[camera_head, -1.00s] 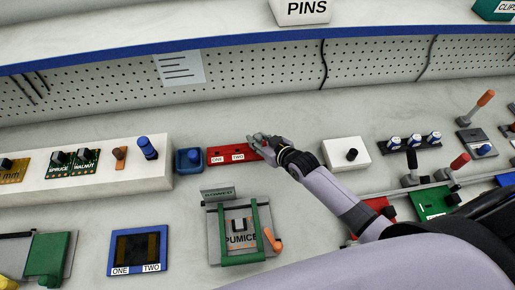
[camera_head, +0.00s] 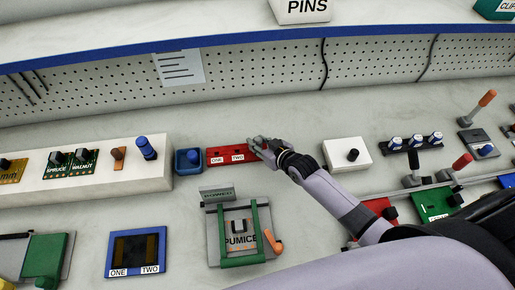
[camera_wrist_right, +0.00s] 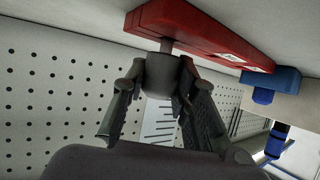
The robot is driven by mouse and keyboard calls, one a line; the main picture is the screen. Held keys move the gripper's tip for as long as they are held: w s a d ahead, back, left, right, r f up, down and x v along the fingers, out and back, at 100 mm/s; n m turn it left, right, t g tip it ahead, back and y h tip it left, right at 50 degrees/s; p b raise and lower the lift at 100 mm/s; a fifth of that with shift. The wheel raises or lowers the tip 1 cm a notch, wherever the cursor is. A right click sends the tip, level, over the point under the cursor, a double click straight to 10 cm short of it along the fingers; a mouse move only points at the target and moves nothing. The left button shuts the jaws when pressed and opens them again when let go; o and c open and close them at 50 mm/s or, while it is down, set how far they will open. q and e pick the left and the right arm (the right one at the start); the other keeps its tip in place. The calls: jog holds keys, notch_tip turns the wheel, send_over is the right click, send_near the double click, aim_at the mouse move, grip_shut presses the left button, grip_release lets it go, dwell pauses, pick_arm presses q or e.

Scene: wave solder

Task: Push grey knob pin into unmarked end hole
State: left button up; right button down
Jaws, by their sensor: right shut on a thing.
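A red block (camera_head: 227,156) with labels ONE and TWO lies on the bench; its unlabelled right end is by my right gripper (camera_head: 258,147). In the right wrist view, the red block (camera_wrist_right: 200,30) is at the top, and my right gripper (camera_wrist_right: 160,95) is shut on a grey knob pin (camera_wrist_right: 162,72). The pin's thin shaft points at the block's end and meets its face. Part of the shaft shows between knob and block; how deep the tip sits is hidden. In the head view the fingers hide the pin. My left gripper is not in view.
A blue block (camera_head: 187,161) stands just left of the red block. A white box with a black knob (camera_head: 347,154) is to the right of my gripper. A green-framed fixture (camera_head: 241,235) lies in front. The bench behind the red block is clear.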

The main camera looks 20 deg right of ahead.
jog(key=shift+s+f, duration=0.2)
jog(key=shift+f, duration=0.25)
dwell(0.3)
jog(key=c, duration=1.2)
grip_release()
jog(key=shift+w, duration=0.15)
jog(key=shift+r, duration=0.1)
jog(key=v, duration=1.2)
